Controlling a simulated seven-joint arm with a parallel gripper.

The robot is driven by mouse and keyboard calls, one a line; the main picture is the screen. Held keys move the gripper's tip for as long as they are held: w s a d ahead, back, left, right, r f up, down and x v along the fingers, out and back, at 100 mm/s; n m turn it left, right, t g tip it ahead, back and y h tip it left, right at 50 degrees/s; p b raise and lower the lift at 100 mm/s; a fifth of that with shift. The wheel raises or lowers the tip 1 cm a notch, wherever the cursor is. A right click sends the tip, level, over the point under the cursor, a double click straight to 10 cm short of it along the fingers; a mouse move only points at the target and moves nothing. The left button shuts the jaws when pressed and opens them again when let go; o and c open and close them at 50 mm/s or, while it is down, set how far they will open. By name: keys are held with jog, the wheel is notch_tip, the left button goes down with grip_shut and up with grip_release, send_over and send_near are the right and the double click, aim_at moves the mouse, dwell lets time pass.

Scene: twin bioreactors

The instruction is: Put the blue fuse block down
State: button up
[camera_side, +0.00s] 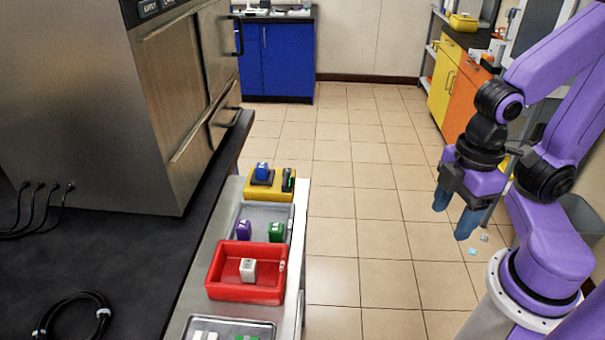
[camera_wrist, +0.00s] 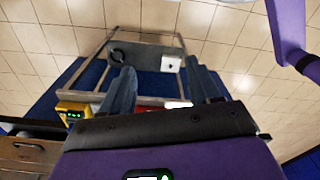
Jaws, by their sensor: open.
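The blue fuse block (camera_side: 262,171) stands upright in a dark socket on the yellow base (camera_side: 257,190), at the far end of the narrow bench in the side view. My gripper (camera_side: 454,213) is open and empty, with its blue-grey fingers pointing down over the tiled floor, well to the right of the bench. In the wrist view the two fingers of my gripper (camera_wrist: 160,92) are spread apart with nothing between them. A yellow box with green lights (camera_wrist: 75,112) shows at the left there. I cannot make out the blue block in that view.
A grey tray (camera_side: 264,212) holds a purple block (camera_side: 243,229) and a green block (camera_side: 276,231). A red tray (camera_side: 232,283) holds a white block (camera_side: 248,269). A large steel cabinet (camera_side: 150,110) stands left.

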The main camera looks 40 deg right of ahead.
jog(key=w+a+r+m, duration=0.2)
jog(key=w+a+m, duration=0.4)
jog(key=w, duration=0.5)
jog(key=m+t+h, duration=0.3)
jog(key=m+h, duration=0.1)
jog(key=m, duration=1.2)
send_over(261, 166)
jog(key=s+a, duration=0.1)
jog(key=s, duration=0.1)
notch_tip(261, 166, down, 9)
jog(key=shift+s+a+f, duration=0.1)
jog(key=shift+a+f, duration=0.05)
jog(key=shift+f, duration=0.05)
jog(key=shift+a+x, duration=0.15)
jog(key=shift+x, duration=1.3)
jog(key=shift+a+x, duration=0.1)
jog(key=shift+x, duration=1.3)
grip_shut()
